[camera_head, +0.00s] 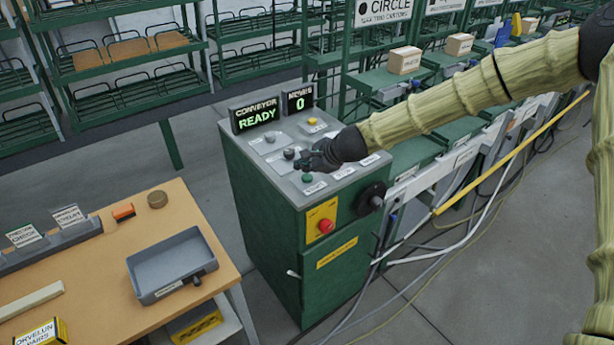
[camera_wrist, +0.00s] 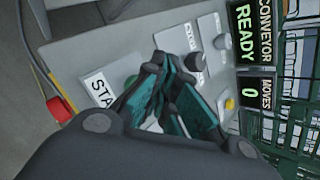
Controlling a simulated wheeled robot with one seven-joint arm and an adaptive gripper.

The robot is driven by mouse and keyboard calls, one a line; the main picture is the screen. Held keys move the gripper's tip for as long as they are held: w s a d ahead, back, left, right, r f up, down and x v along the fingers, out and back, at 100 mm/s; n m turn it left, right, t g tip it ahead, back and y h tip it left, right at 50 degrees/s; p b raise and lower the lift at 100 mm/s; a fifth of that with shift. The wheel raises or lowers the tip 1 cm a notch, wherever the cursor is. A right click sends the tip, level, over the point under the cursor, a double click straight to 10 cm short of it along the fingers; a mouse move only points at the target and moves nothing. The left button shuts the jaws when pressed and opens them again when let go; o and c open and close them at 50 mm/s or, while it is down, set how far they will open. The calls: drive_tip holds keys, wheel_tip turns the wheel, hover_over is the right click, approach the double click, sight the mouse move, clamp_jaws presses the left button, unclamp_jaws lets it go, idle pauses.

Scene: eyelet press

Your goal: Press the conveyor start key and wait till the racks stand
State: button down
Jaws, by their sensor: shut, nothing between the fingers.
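The green control cabinet (camera_head: 265,205) has a sloped grey key panel. A green key (camera_head: 307,178) sits at its near edge with a white label in front; a label beginning "STA" (camera_wrist: 103,92) shows in the wrist view, partly covered by my gripper. My gripper (camera_head: 303,163) is shut and empty, low over the panel just behind the green key; I cannot tell whether it touches anything. Its fingers also show in the wrist view (camera_wrist: 172,95). The conveyor display (camera_head: 256,114) reads "CONVEYOR READY" and the moves display (camera_head: 299,100) reads "0". Green racks (camera_head: 115,55) stand at the back left.
A red mushroom button (camera_head: 326,226) is on the cabinet front. A yellow key (camera_head: 312,121) and grey knobs (camera_head: 289,153) share the panel. A wooden table (camera_head: 110,245) with a grey tray (camera_head: 172,265) stands left. Cables lie on the floor at right.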

drive_tip(key=shift+f, duration=0.1)
drive_tip(key=shift+f+b, duration=0.35)
